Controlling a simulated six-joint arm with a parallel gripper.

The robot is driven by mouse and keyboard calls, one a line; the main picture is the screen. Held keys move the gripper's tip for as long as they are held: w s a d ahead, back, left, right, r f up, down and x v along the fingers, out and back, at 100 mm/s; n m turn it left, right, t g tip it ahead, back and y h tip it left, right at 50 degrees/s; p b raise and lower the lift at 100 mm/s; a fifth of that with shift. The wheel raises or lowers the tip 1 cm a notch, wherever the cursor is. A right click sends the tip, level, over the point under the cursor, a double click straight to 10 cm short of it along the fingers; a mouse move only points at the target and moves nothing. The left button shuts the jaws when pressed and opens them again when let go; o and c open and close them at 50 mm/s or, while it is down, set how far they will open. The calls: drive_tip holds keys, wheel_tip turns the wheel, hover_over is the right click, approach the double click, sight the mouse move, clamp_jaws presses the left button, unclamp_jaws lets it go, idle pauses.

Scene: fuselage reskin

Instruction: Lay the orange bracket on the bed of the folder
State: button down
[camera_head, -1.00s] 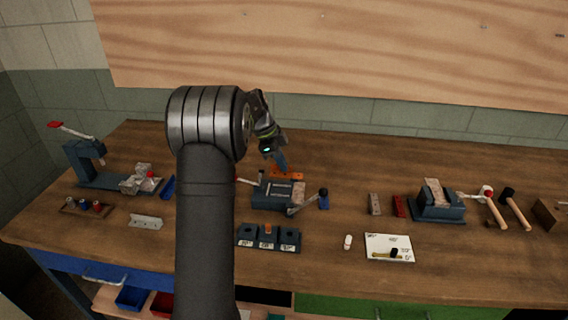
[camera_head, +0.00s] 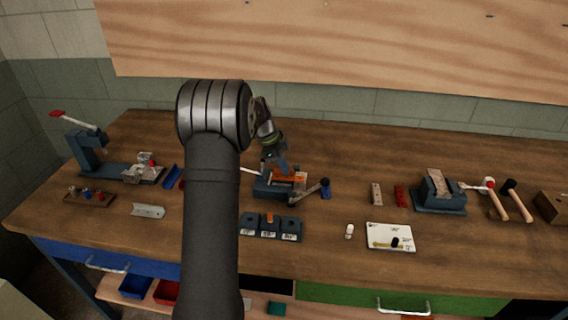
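The orange bracket (camera_head: 291,176) is at my gripper (camera_head: 283,172), over the bed of the folder. The folder (camera_head: 268,190) is a small dark blue machine at the middle of the bench, with a dark-knobbed lever (camera_head: 312,191) reaching right. The gripper points down at the bracket and appears closed on it. The fingertips are small here, and I cannot tell whether the bracket touches the bed.
A block with three labelled slots (camera_head: 270,227) stands in front of the folder. A white card (camera_head: 390,237) lies to the right, and a blue vise (camera_head: 439,194) with hammers stands farther right. A lever press (camera_head: 88,153) stands at the left.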

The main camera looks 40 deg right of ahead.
drive_tip(key=shift+f, duration=0.65)
idle(0.7)
drive_tip(key=c, duration=1.6)
unclamp_jaws()
drive_tip(key=v, duration=1.7)
drive_tip(key=shift+w+r, duration=0.1)
drive_tip(key=shift+r, duration=0.1)
drive_tip(key=shift+f, duration=0.1)
drive_tip(key=x, duration=1.7)
drive_tip(key=shift+f, duration=0.15)
drive_tip(key=shift+r, duration=0.25)
